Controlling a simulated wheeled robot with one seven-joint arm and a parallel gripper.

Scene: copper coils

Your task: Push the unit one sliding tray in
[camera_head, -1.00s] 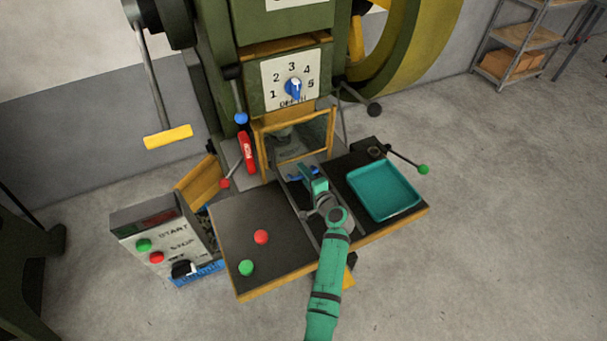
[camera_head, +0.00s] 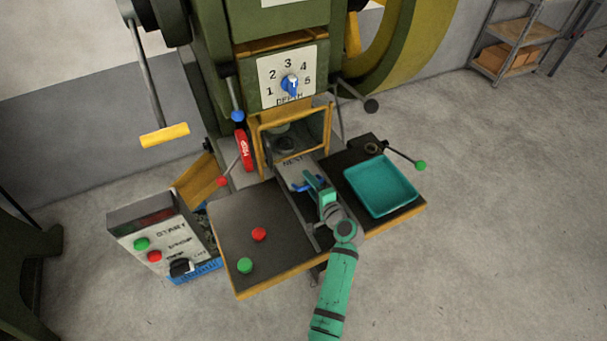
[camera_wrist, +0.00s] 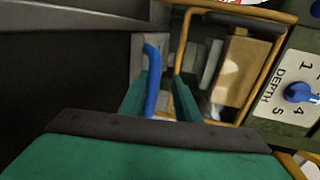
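The sliding tray (camera_head: 292,172) is a grey slide marked NEST, drawn partly out of the press opening toward me. Its blue handle (camera_head: 300,187) is at the near end. My gripper (camera_head: 314,182) is at the handle. In the wrist view the fingers of my gripper (camera_wrist: 163,80) stand apart, with the blue handle (camera_wrist: 151,80) between them, close along the left finger. A gap shows between the handle and the right finger. The handle's lower part is hidden by the gripper.
A yellow guard frame (camera_head: 292,127) surrounds the press opening. A teal bin (camera_head: 381,186) lies right of the slide. A dark table with a red button (camera_head: 259,234) and a green button (camera_head: 245,265) is on the left. A green-knobbed lever (camera_head: 419,165) sticks out at right.

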